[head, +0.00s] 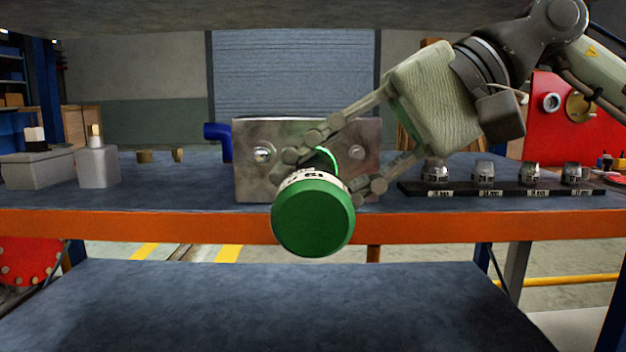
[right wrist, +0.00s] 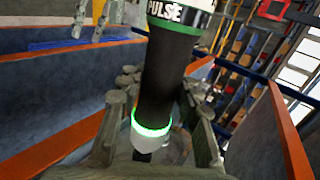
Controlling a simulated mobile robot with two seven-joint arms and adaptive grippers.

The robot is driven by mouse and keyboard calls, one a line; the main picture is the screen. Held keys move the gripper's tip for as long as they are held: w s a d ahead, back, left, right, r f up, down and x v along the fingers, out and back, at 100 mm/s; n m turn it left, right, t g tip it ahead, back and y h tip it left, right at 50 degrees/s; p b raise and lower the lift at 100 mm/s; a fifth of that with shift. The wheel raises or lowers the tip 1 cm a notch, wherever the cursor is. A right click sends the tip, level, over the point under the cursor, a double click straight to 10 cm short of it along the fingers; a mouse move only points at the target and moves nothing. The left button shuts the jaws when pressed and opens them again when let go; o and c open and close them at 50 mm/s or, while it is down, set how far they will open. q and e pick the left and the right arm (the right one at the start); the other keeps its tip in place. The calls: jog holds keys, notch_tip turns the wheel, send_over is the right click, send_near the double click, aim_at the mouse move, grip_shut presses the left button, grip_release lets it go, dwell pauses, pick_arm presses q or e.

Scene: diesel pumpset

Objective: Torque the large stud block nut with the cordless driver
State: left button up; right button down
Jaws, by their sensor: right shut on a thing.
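The cordless driver (head: 312,218) has a round green end facing me in the head view. My right gripper (head: 341,172) is shut on its dark grip, one finger on each side. In the right wrist view the driver (right wrist: 160,85) shows a black grip, a lit green ring and "PULSE" lettering. The metal stud block (head: 247,180) stands behind the driver on the bench. One nut (head: 263,155) shows on its left face and another (head: 357,153) on its right. The driver hides the block's lower middle, and its working tip is hidden. Small grey finger-like shapes (right wrist: 92,18) may be my left gripper.
A dark rail (head: 460,190) with several labelled sockets lies right of the block. Grey boxes (head: 38,170) and a blue pipe (head: 226,143) stand to the left. The orange bench edge (head: 180,223) runs across the front. The lower shelf (head: 270,300) is bare.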

jog(key=shift+s+b, duration=0.55)
jog(key=shift+s, duration=0.55)
jog(key=shift+s+b, duration=0.5)
jog(key=shift+s, duration=1.05)
